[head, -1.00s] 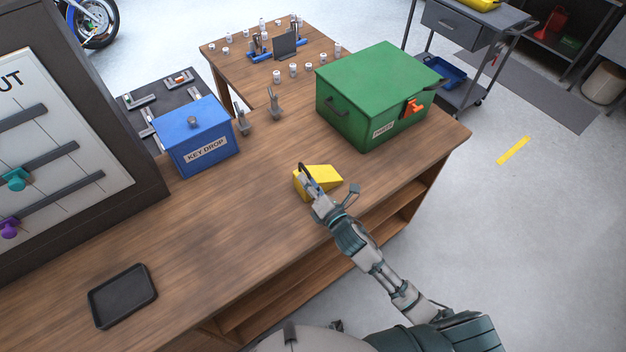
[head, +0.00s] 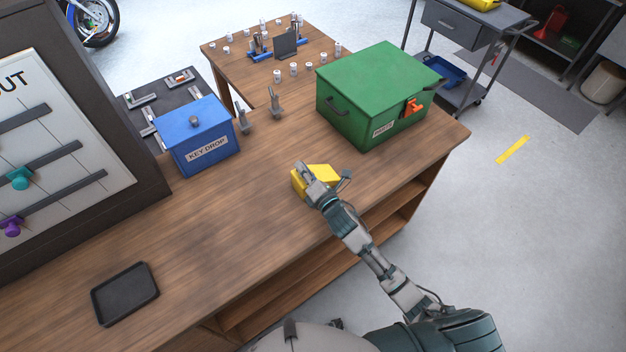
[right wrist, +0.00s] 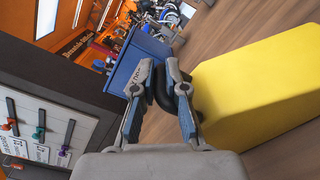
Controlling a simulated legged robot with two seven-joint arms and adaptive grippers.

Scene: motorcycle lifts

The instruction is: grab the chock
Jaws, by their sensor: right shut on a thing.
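The yellow wedge-shaped chock (head: 322,173) lies on the wooden bench, in front of the green box. It fills much of the right side of the right wrist view (right wrist: 262,85). A black loop handle (right wrist: 163,92) stands at its near end. My right gripper (head: 303,172) is at the left end of the chock and covers part of it. In the right wrist view its two fingers (right wrist: 164,82) are closed on the black handle. Whether the chock is lifted off the bench cannot be told. My left gripper is not in view.
A green box (head: 372,95) with an orange latch stands behind the chock. A blue key drop box (head: 196,140) is at the left, and a black tray (head: 125,294) lies at the front left. A dark board cabinet (head: 100,110) borders the left. The bench between is clear.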

